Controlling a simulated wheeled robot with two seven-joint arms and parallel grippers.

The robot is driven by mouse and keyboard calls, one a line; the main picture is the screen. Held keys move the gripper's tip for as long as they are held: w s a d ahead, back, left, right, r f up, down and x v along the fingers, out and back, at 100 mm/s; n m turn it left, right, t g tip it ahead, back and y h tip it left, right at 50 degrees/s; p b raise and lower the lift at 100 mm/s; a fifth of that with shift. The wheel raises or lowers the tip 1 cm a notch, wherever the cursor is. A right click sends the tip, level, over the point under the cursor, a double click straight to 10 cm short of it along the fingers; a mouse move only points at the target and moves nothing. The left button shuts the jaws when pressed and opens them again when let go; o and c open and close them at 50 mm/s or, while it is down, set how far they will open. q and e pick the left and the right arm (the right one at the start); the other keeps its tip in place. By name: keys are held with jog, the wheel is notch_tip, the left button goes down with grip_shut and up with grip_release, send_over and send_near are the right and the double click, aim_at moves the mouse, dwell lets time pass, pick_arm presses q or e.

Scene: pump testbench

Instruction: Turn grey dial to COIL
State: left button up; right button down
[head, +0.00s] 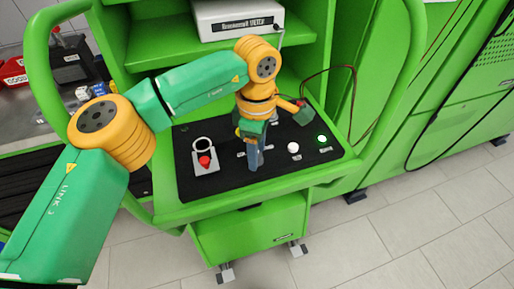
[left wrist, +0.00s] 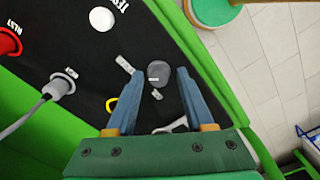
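The grey dial (left wrist: 158,72) is a round knob on the black panel (left wrist: 75,45). In the left wrist view it sits between the tips of my left gripper (left wrist: 160,72), with a gap visible on each side. The gripper's two blue fingers are apart and hold nothing. White labels lie beside the dial, but their text is too small to read, so I cannot tell its setting. In the head view my left gripper (head: 254,158) points down at the middle of the panel and hides the dial. My right gripper is not in view.
A white button (head: 293,148), a lit green button (head: 322,140) and a red button (head: 204,161) stand on the panel. A red jack (left wrist: 8,42) and a grey jack (left wrist: 60,85) with a cable are near the gripper. A white meter box (head: 238,19) stands on the shelf above.

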pick_arm(q)
grip_shut()
jog(key=shift+f+n, duration=0.1)
jog(key=shift+n, duration=0.3)
jog(key=shift+n+b, duration=0.5)
jog(key=shift+n, duration=0.5)
jog(key=n+b, duration=0.1)
jog(key=n, duration=0.3)
jog(key=shift+n, duration=0.3)
jog(key=n+b, duration=0.1)
jog(key=n, duration=0.3)
jog(key=shift+n+b, duration=0.35)
jog(key=shift+n, duration=1.85)
